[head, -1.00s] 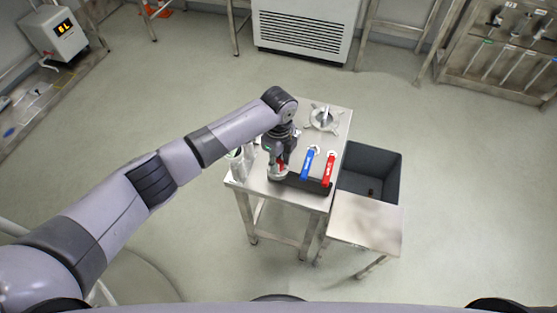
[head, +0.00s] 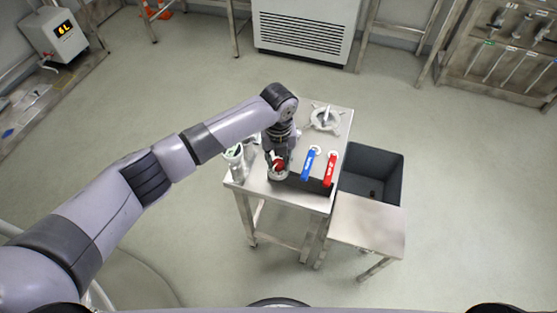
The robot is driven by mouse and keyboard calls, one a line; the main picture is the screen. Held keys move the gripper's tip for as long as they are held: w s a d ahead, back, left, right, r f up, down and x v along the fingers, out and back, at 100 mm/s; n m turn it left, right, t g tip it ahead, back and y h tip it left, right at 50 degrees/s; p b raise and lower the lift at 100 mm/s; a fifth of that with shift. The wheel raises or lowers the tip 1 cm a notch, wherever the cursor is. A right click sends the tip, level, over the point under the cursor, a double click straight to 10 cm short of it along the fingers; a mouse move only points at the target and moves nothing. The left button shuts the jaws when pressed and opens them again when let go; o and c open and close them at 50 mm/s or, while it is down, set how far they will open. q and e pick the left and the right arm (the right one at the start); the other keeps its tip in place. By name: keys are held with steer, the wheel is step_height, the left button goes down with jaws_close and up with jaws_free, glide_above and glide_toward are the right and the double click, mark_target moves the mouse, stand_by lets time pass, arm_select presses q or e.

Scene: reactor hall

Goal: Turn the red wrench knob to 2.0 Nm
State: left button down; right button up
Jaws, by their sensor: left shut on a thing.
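The red wrench (head: 330,168) and the blue wrench (head: 308,163) lie side by side on a black rack (head: 297,182) at the front of a small steel table. At the rack's left end a red knob-like part (head: 280,164) shows above a pale round fixture (head: 278,175). My left gripper (head: 277,161) points down there and is shut on the red knob, partly hiding it. Scale marks are too small to read. My right gripper is not in view.
The steel table (head: 261,186) also carries a metal star-shaped fixture (head: 325,118) at the back and pale canisters (head: 234,163) at the left. A dark grey bin (head: 372,160) and a lower steel table (head: 365,225) stand to the right. Open floor surrounds them.

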mark_target(278, 163)
arm_select(q)
steer(key=shift+m, duration=0.5)
steer(key=c, duration=1.2)
jaws_free()
steer(key=shift+c, duration=0.2)
steer(key=shift+r, duration=0.1)
step_height(278, 163, up, 12)
